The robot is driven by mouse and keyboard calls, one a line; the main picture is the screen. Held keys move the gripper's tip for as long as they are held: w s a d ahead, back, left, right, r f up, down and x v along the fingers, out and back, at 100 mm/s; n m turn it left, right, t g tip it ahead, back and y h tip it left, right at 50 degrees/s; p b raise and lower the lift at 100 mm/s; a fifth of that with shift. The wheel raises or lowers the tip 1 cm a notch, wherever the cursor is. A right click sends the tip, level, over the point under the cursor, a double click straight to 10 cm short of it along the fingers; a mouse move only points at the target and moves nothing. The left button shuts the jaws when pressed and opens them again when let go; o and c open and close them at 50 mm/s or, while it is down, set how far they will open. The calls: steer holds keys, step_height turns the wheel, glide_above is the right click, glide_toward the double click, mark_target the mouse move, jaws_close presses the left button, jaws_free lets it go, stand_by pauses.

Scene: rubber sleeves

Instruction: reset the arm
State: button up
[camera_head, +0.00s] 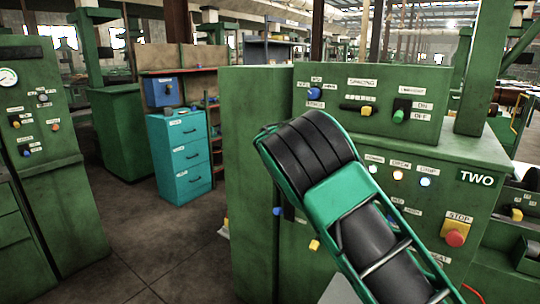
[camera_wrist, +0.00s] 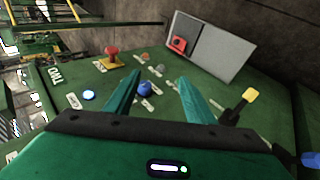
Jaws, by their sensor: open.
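My gripper (camera_wrist: 159,80) shows in the wrist view with two teal fingers spread apart and nothing held between them. It faces a green control panel, and a blue knob (camera_wrist: 145,89) shows between the fingers. I cannot tell how far the fingertips are from the panel. In the head view, my green and black arm crosses in front of the machine marked TWO (camera_head: 478,178) and hides part of its panel. The gripper itself does not show there.
A red stop button (camera_head: 455,238) sits on a yellow base at the panel's lower right. Lit buttons (camera_head: 425,181) and a green knob (camera_head: 398,116) are near the arm. A teal drawer cabinet (camera_head: 182,160) stands behind left. The floor (camera_head: 150,225) at left is clear.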

steer(key=s+d+r+m+g+y, duration=0.1)
steer(key=s+d+y, duration=0.5)
steer(key=s+d, duration=1.45)
steer(key=s+a+f+t+y, duration=0.1)
steer(key=s+f, duration=0.1)
steer(key=s, duration=0.8)
steer(key=s+a+f+t+y, duration=0.1)
steer(key=s+a+f+t, duration=0.1)
steer(key=s, duration=0.8)
steer(key=shift+a+f+y, duration=0.2)
steer(key=shift+f+y, duration=0.05)
steer(key=shift+y, duration=0.05)
steer(key=shift+w+f, duration=0.25)
steer(key=shift+w, duration=0.4)
